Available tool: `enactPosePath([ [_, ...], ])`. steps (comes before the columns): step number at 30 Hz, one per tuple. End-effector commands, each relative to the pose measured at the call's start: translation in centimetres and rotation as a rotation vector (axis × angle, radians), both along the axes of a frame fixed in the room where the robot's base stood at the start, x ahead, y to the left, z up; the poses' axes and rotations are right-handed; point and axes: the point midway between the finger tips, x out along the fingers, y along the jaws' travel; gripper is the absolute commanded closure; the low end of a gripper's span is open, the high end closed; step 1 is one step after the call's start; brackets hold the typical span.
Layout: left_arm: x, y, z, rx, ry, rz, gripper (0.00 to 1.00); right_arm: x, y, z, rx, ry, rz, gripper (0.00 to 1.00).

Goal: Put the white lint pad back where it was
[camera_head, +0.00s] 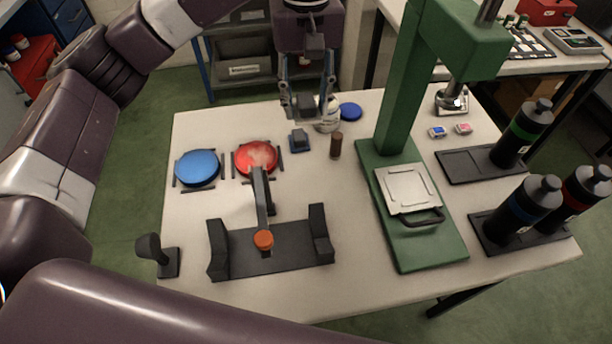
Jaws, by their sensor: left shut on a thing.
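My left gripper (308,104) points down over the back middle of the table and is shut on a small dark block, which I take to be the back of the white lint pad. Its white face is not clearly visible. The fingers stand on both sides of it. Just in front of and below the gripper, a small dark holder (299,141) stands on the table. A white rounded object (327,121) shows right beside the right finger; I cannot tell whether they touch. My right gripper is not in view.
A blue disc (197,168) and a red disc (257,158) lie at the left. A brown cylinder (336,145) and a blue lid (350,112) are close by. A black cradle (275,250) stands in front, a green press (410,225) and dark bottles (522,134) at the right.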

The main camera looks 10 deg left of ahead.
Motion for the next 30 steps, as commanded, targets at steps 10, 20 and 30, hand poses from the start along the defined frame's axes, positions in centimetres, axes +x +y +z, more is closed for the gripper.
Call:
enactPosePath([
  [10, -0.2, 0.1, -8.9, 0.001, 0.008, 0.000, 0.87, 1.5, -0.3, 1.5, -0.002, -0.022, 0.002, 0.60],
  [20, -0.1, 0.0, -14.6, 0.000, 0.003, -0.002, 0.87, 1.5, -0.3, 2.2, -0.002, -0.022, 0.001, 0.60],
  [30, -0.2, 0.0, -18.4, 0.000, 0.004, -0.002, 0.87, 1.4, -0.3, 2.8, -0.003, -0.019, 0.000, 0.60],
])
